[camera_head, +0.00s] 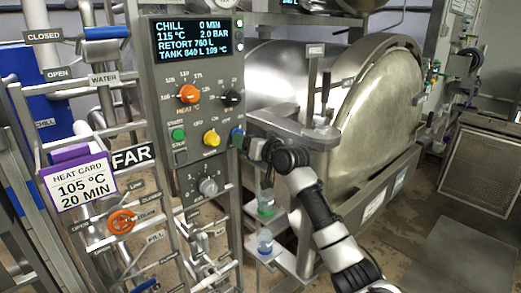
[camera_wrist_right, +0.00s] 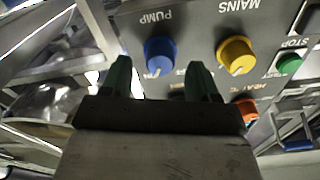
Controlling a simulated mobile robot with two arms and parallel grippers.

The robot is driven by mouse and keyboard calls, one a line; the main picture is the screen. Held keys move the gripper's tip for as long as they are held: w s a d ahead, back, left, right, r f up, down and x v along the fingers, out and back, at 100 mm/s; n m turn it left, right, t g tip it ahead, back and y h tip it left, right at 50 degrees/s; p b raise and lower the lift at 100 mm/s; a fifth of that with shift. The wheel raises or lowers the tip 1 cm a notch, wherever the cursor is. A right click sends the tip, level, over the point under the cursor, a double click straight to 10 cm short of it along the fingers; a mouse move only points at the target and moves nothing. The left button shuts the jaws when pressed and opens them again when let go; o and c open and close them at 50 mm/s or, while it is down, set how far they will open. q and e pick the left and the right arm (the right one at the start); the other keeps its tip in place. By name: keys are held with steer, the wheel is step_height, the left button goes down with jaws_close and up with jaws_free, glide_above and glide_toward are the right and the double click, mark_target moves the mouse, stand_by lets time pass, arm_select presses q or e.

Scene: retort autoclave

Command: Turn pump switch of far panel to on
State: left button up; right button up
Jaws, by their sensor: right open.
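The far panel (camera_head: 197,110) is a grey upright panel with a display at its top and knobs below, beside the FAR sign. Its blue pump switch (camera_head: 237,137) sits at the right end of the middle row. In the right wrist view, which is upside down, the blue pump switch (camera_wrist_right: 161,52) is a round knob under the PUMP label, with a small pale mark at its lower edge. My right gripper (camera_wrist_right: 159,80) is open, its two dark green fingers pointing at the knob, one toward each side. I cannot tell whether they touch it. My left gripper is not in view.
The yellow mains knob (camera_head: 211,138) is left of the pump switch, with green start button (camera_head: 178,134) further left. The orange heat knob (camera_head: 188,93) and a black knob (camera_head: 232,98) are above. A large steel retort (camera_head: 375,90) stands behind my right arm.

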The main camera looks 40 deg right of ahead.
steer(key=s+b, duration=0.2)
steer(key=s, duration=0.5)
steer(key=shift+d, duration=0.3)
